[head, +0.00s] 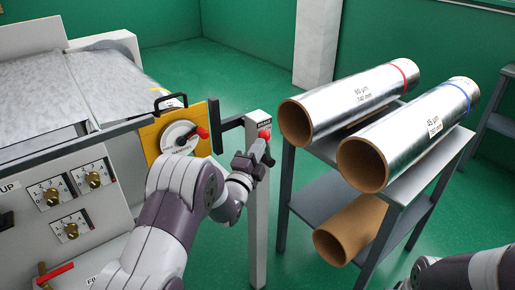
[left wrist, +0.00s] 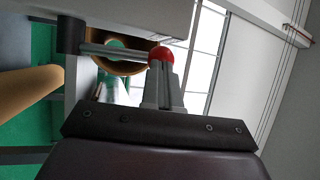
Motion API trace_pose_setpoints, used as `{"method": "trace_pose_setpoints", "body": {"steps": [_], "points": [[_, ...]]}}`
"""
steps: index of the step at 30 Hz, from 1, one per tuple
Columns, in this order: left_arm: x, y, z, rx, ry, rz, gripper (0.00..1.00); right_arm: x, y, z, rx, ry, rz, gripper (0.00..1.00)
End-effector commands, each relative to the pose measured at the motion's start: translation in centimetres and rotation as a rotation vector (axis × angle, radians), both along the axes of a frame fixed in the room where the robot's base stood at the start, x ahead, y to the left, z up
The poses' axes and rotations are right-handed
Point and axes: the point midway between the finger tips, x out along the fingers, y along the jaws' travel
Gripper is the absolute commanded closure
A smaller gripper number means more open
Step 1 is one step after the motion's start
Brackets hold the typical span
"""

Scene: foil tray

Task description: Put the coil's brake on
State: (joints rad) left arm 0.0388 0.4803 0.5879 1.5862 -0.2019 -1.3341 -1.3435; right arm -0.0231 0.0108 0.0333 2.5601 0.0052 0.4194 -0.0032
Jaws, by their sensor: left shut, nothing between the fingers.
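The brake seems to be the lever with a red ball knob (head: 264,134) at the top of the grey post (head: 258,200), under a small label too small to read. In the left wrist view the red ball (left wrist: 161,55) sits on the end of a metal rod (left wrist: 112,51) that runs left to a dark block. My left gripper (head: 262,150) is shut and empty, its fingertips right at the ball, touching or almost touching it. The wrist view also shows the shut fingers (left wrist: 163,80). My right gripper is not in view; only part of my right arm shows at lower right.
A yellow panel (head: 150,143) with a white dial (head: 180,138) and red handle stands left of the post. A grey rack (head: 398,195) at right bears two foil rolls (head: 350,100), with a brown tube (head: 347,230) below. Control plates with brass knobs (head: 93,179) are at left.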

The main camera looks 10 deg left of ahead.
Motion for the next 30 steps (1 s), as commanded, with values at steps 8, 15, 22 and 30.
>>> {"method": "trace_pose_setpoints", "body": {"steps": [8, 15, 22, 30], "points": [[1.2, -1.1, 1.8, 0.095, 0.116, -0.002, 1.0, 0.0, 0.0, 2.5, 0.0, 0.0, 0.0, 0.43], [3.1, -2.5, 2.6, 0.227, 0.285, -0.002, 1.0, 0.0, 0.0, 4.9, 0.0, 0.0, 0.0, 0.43], [4.9, -3.9, 2.3, 0.347, 0.44, -0.002, 1.0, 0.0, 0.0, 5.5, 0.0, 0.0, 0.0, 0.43], [6.5, -5.1, 1.7, 0.373, 0.476, -0.001, 1.0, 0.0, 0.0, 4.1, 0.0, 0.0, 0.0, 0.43]]}}
